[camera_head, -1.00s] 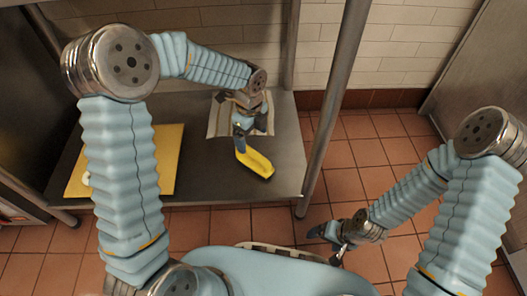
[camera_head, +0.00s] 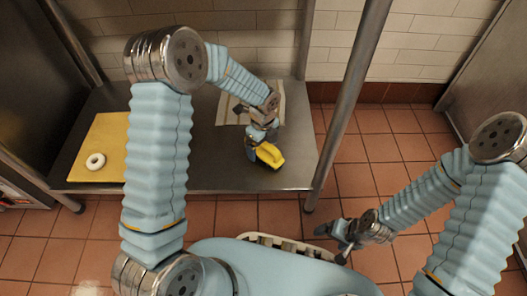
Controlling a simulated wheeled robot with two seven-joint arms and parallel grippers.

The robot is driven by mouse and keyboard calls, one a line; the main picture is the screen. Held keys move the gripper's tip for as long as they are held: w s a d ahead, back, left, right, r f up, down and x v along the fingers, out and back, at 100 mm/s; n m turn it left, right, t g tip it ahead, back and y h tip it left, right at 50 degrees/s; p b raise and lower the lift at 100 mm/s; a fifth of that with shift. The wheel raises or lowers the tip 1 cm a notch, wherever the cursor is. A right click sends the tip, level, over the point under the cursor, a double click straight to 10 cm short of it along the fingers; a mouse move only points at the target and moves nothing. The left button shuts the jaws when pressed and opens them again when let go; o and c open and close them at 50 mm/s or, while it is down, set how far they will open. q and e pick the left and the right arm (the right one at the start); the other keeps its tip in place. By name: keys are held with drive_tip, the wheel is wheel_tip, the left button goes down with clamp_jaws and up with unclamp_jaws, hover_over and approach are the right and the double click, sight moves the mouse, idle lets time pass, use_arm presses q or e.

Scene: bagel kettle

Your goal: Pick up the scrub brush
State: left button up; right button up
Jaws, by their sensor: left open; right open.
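The scrub brush (camera_head: 269,155) shows as a yellow body lying on the grey metal table (camera_head: 220,175), near its front right part. My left gripper (camera_head: 258,143) is open, pointing down right at the brush's far left end. Its fingers overlap the brush in the view, and I cannot tell whether they touch it. Part of the brush is hidden behind the gripper. My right gripper (camera_head: 337,238) is open and empty, low over the floor to the right of the table.
A striped cloth (camera_head: 230,104) lies behind the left gripper. A yellow board (camera_head: 104,137) with a white bagel-shaped ring (camera_head: 95,161) lies at the left. A metal post (camera_head: 346,105) stands at the table's right edge. Tiled floor (camera_head: 355,180) is clear right of it.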

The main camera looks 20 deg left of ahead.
use_arm(q)
drive_tip(key=shift+f, duration=0.2)
drive_tip(key=shift+c, duration=0.2)
drive_tip(key=c, duration=1.2)
drive_tip(key=shift+o, duration=0.2)
drive_tip(key=shift+r, duration=0.35)
wheel_tip(320, 180, up, 2)
drive_tip(key=shift+r+p, duration=0.1)
drive_tip(key=shift+p, duration=0.4)
drive_tip(key=s+d+r+p, duration=0.2)
drive_tip(key=s+d+r, duration=0.5)
drive_tip(key=s+r, duration=0.3)
drive_tip(key=shift+s+d+p, duration=0.35)
drive_tip(key=shift+s+d, duration=0.05)
drive_tip(key=shift+s, duration=0.4)
